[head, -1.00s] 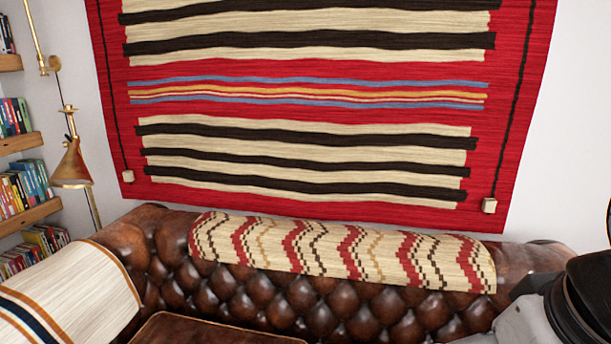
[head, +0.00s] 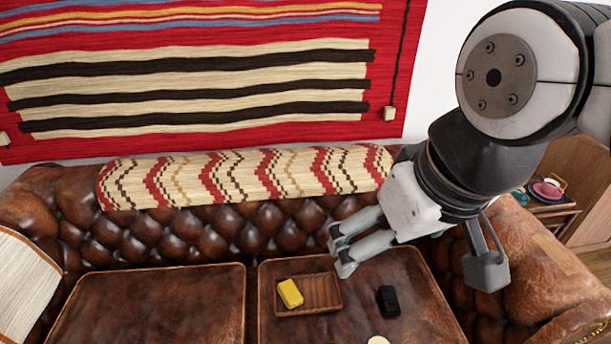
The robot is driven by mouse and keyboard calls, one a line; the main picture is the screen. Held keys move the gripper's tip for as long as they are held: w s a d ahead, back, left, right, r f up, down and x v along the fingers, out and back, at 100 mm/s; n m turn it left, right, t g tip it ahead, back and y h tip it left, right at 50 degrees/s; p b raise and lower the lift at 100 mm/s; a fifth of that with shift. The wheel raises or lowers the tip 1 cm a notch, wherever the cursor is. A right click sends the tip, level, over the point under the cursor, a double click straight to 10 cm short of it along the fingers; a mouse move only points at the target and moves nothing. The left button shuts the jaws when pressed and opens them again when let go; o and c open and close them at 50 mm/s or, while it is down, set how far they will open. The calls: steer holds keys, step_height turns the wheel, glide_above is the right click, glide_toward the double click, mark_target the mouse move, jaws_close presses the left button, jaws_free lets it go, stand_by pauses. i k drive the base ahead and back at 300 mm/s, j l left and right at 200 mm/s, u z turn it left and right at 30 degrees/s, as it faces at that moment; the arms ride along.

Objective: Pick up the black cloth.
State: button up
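A small black item (head: 388,301), which looks like the folded black cloth, lies on the right seat cushion of the brown leather sofa. It is to the right of a shallow brown tray, apart from it. My gripper (head: 339,253) hangs in front of the sofa back, above the tray and up and left of the black item. Its two fingers point down to the left with a gap between them. Nothing shows between them, and it does not touch the cloth.
A yellow block-like item (head: 290,293) lies in the brown tray (head: 338,292). A pale round thing (head: 378,341) is cut off at the bottom edge. The left cushion (head: 150,305) is bare. A patterned blanket (head: 240,177) covers the backrest. A side table (head: 550,208) stands at right.

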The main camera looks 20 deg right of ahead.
mark_target(391, 304)
steer(key=k+l, duration=0.1)
steer(key=l, duration=0.9)
steer(key=k+l, duration=0.15)
steer(key=l, duration=0.3)
